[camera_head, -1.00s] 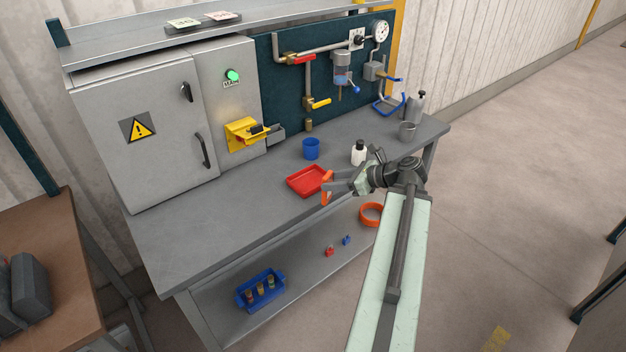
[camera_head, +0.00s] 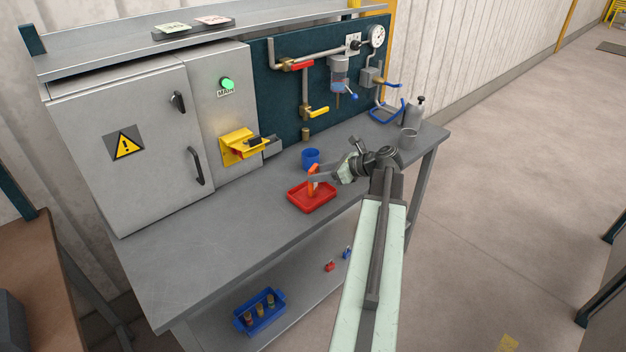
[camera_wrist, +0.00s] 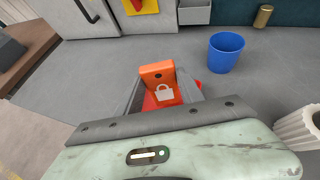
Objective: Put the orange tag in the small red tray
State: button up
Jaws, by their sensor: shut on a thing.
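The orange tag (camera_wrist: 160,84) is held in my gripper (camera_head: 313,178), with its padlock mark facing the camera in the wrist view. In the head view the tag (camera_head: 312,188) hangs upright over the small red tray (camera_head: 313,206), above its middle. I cannot tell whether its lower end touches the tray floor. In the wrist view the tray is mostly hidden behind the tag and gripper; a red part (camera_wrist: 198,84) shows beside the fingers.
A blue cup (camera_head: 311,158) stands just behind the tray. A yellow holder (camera_head: 243,146) is on the grey cabinet. The bench's left part (camera_head: 190,250) is clear.

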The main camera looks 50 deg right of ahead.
jog(key=shift+s+f, duration=0.2)
jog(key=shift+f, duration=0.55)
jog(key=shift+w+a+r, duration=0.15)
jog(key=shift+w+a, duration=0.15)
jog(key=shift+w, duration=0.1)
jog(key=shift+s, duration=0.1)
jog(key=o, duration=1.3)
jog(key=shift+o, duration=0.2)
jog(key=p+v, duration=0.6)
jog(key=v, duration=0.6)
